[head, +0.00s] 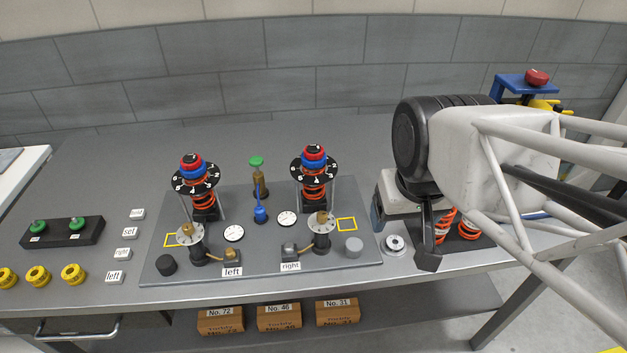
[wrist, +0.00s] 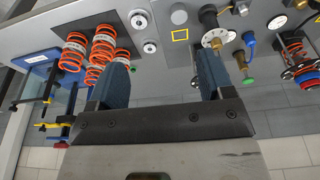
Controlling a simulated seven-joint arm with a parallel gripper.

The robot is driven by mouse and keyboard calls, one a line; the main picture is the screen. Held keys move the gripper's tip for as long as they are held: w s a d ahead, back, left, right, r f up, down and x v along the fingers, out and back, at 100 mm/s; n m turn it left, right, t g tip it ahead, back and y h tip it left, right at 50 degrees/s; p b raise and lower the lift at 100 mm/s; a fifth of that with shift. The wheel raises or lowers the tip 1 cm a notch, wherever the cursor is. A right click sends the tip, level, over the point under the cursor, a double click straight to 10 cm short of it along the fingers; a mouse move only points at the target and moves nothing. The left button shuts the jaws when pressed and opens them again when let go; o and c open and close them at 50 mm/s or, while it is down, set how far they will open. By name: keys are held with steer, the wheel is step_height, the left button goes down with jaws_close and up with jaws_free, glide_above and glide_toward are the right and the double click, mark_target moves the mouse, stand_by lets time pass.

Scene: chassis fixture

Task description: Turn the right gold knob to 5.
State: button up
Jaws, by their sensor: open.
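The right gold knob (head: 322,217) sits at the centre of a silver dial disc (head: 313,228) on the right unit, in front of the right orange spring (head: 314,188). The dial's marks and the knob's setting are too small to read. In the wrist view the right dial disc (wrist: 214,38) shows just beyond one finger. My gripper (head: 428,258) is to the right of the base plate, clear of the knob. In the wrist view my gripper (wrist: 160,78) is open, with nothing between its blue-grey fingers. One finger hides the right spring there.
The left unit has a similar gold knob (head: 186,230). A green-topped valve (head: 257,175), a blue part (head: 260,214) and gauges stand between the units. A grey cylinder (head: 353,247) stands right of the right dial. Spare orange springs (wrist: 100,45) stand beside my gripper.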

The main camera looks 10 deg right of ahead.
steer(key=shift+w, duration=0.1)
steer(key=c, duration=0.4)
steer(key=n+g, duration=0.3)
steer(key=n, duration=0.4)
glide_above(322, 214)
step_height(322, 214, down, 4)
steer(key=shift+f, duration=0.25)
steer(key=shift+c, duration=0.2)
steer(key=shift+f, duration=0.1)
steer(key=shift+f, duration=3.85)
steer(key=c, duration=0.9)
